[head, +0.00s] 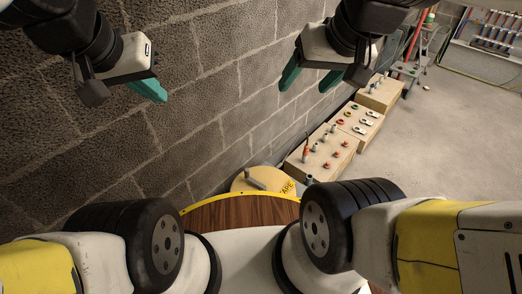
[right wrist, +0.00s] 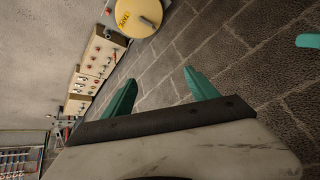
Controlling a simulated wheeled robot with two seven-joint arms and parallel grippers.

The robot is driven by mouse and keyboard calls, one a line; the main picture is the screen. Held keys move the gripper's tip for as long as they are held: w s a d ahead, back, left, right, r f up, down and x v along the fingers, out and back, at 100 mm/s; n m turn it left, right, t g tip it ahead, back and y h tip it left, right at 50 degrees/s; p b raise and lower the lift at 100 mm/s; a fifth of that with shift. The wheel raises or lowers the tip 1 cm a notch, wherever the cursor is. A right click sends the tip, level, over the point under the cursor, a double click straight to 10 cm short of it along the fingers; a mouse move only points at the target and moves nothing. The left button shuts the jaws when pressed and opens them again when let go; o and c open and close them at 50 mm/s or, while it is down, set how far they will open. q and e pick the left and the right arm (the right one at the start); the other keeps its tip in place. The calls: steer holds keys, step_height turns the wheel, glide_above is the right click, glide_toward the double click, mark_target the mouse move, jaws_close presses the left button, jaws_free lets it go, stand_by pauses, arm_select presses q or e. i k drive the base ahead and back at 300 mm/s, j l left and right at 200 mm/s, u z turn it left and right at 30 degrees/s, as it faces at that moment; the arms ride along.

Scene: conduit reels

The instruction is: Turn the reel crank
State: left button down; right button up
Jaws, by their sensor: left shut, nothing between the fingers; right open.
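The yellow reel (head: 240,184), with dark lettering on its face, sits low against the block wall at the lower middle of the head view. A grey crank handle (head: 254,179) lies across its face. The reel (right wrist: 128,12) also shows at the top of the right wrist view, with the crank (right wrist: 148,22) on it. My left gripper (head: 161,97) is shut and empty, high in front of the wall. My right gripper (head: 306,90) is open and empty, also raised by the wall. Both are well apart from the reel.
A brown wooden top with a yellow edge (head: 225,217) lies before the reel. Wooden boxes with fittings (head: 322,150) line the wall to the right. A rack of coloured items (head: 495,35) stands far back. The grey floor (head: 450,130) at right is clear.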

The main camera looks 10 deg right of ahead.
mark_target(263, 187)
steer(key=i+j+z, duration=0.1)
steer(key=j+z, duration=0.35)
steer(key=j, duration=0.15)
steer(key=k+l+u, duration=0.2)
steer(key=l, duration=0.25)
steer(key=l+u, duration=0.2)
steer(key=l, duration=0.25)
steer(key=k+l+u, duration=0.2)
steer(key=l, duration=0.2)
steer(key=k+l+u, duration=0.2)
steer(key=i+l, duration=0.2)
steer(key=i, duration=0.15)
steer(key=i+l, duration=0.25)
steer(key=i, duration=0.15)
steer(key=z, duration=0.05)
